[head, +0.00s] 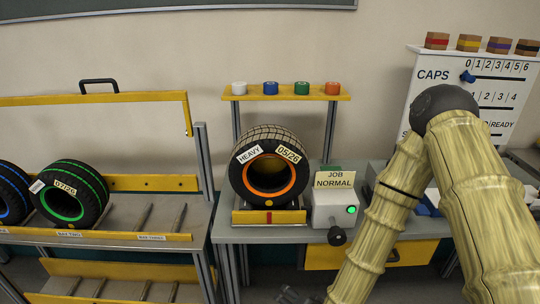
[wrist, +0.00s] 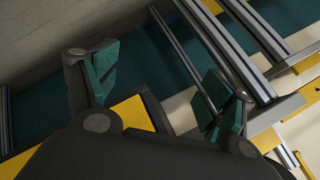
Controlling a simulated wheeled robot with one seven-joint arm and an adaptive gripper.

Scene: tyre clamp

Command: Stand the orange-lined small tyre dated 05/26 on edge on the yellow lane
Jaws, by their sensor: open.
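An orange-lined black tyre (head: 262,150) stands upright on a yellow-fronted cradle (head: 288,217) on the grey bench in the head view. It carries the labels "HEAVY" and "05/26". My gripper (wrist: 160,90) is open in the wrist view, its two green-padded fingers spread apart with nothing between them. Dark parts at the bottom edge of the head view may be part of it, below and in front of the bench. The tyre does not show in the wrist view. I cannot tell which yellow surface is the yellow lane.
A grey box (head: 325,210) with a green light, a dark knob and a "JOB NORMAL" sign stands right of the tyre. A shelf (head: 290,97) with coloured caps is behind it. A left rack (head: 120,236) holds green-lined (head: 88,180) and blue-lined (head: 8,180) tyres; its right bays look empty.

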